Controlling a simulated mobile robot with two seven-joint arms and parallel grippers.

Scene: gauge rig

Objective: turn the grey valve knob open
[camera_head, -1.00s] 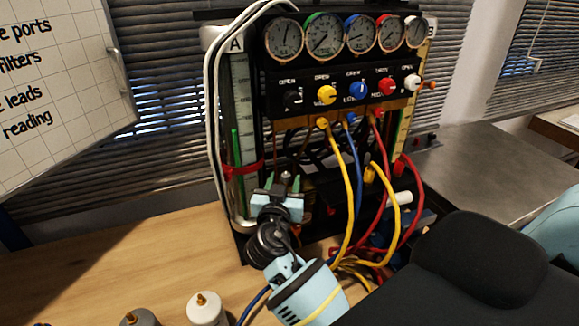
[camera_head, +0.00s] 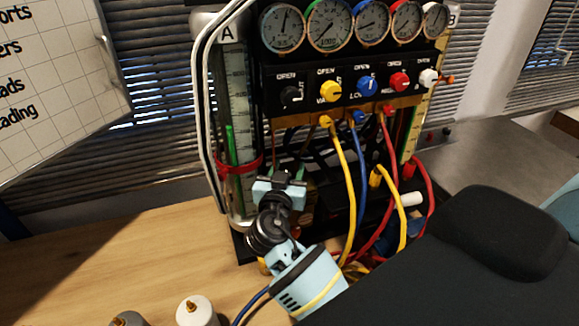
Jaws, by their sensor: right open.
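The gauge rig's panel (camera_head: 345,105) has a row of knobs under several dials. A pale grey or white knob (camera_head: 428,77) is at its right end, with a small orange-tipped piece beside it. To its left are a red knob (camera_head: 398,81), a blue knob (camera_head: 367,86), a yellow knob (camera_head: 330,91) and a black knob (camera_head: 291,96). My right gripper (camera_head: 286,176) is open, in front of the rig's lower left part, below the black knob and clear of the knobs. Its fingers are small and partly hidden by its light blue body. My left gripper is not in view.
Yellow, blue and red hoses (camera_head: 345,190) hang from the panel to the table, right of my gripper. A glass tube column (camera_head: 237,120) stands at the left. A white bottle (camera_head: 195,311) is on the wooden table (camera_head: 130,250). The table's left part is mostly clear.

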